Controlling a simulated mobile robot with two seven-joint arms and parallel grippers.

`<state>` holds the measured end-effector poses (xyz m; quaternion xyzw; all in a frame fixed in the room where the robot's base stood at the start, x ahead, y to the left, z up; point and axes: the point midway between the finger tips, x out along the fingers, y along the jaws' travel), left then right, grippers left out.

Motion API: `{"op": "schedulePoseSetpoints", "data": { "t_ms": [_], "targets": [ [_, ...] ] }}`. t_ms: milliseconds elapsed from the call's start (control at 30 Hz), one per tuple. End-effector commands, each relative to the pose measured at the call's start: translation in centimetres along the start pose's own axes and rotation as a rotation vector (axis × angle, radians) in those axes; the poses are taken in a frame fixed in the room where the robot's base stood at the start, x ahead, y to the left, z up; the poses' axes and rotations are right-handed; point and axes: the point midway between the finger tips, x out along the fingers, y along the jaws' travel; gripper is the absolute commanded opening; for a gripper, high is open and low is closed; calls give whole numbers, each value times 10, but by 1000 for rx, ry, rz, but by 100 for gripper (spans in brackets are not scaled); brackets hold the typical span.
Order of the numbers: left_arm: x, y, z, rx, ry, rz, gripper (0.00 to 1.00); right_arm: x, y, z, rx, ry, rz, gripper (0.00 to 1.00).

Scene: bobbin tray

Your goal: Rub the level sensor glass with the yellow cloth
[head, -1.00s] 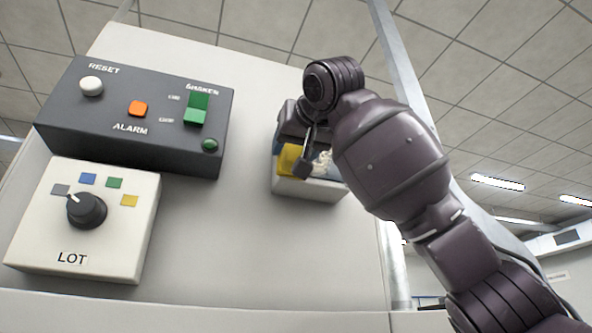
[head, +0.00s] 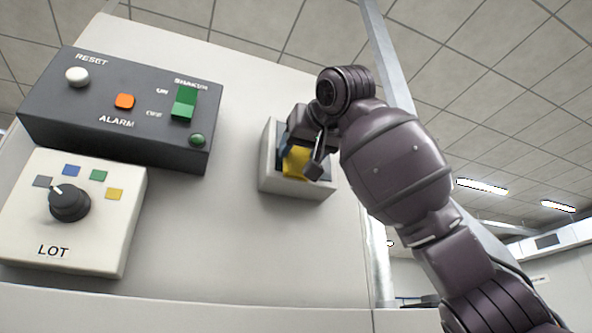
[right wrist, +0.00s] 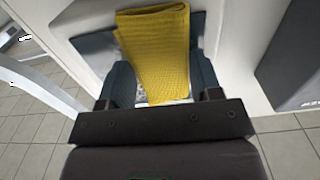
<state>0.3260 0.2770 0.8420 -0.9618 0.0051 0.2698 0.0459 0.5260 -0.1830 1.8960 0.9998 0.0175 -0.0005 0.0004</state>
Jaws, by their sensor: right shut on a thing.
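The level sensor is a pale box (head: 291,188) on the upright panel, right of the controls. Its blue-grey glass (right wrist: 98,45) shows on both sides of the cloth in the right wrist view, with some whitish speckles beside the cloth's lower part. My right gripper (head: 305,158) is shut on the yellow cloth (head: 296,162) in front of the glass. The cloth (right wrist: 157,45) spreads over the middle of the glass in the right wrist view; I cannot tell how firmly it touches. The gripper and cloth hide most of the glass in the head view. My left gripper is not in view.
A dark control box (head: 135,143) with a white RESET button, an orange ALARM button and a green SHAKER switch (head: 184,103) is left of the sensor. Below it is a white LOT box (head: 90,250) with a knob. Bare panel (head: 215,245) lies between them and the sensor.

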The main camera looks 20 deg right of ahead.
Motion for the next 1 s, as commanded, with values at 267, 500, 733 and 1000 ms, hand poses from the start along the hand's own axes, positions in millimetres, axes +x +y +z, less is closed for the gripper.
{"op": "schedulePoseSetpoints", "data": {
  "t_ms": [267,500,733,1000],
  "targets": [
    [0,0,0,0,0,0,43,1,18,0,2,0,1,40],
    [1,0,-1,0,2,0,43,3,33,0,2,0,0,40],
    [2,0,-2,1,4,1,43,3,40,0,2,0,1,40],
    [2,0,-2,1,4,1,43,5,58,0,2,-1,2,40]
  ]
}}
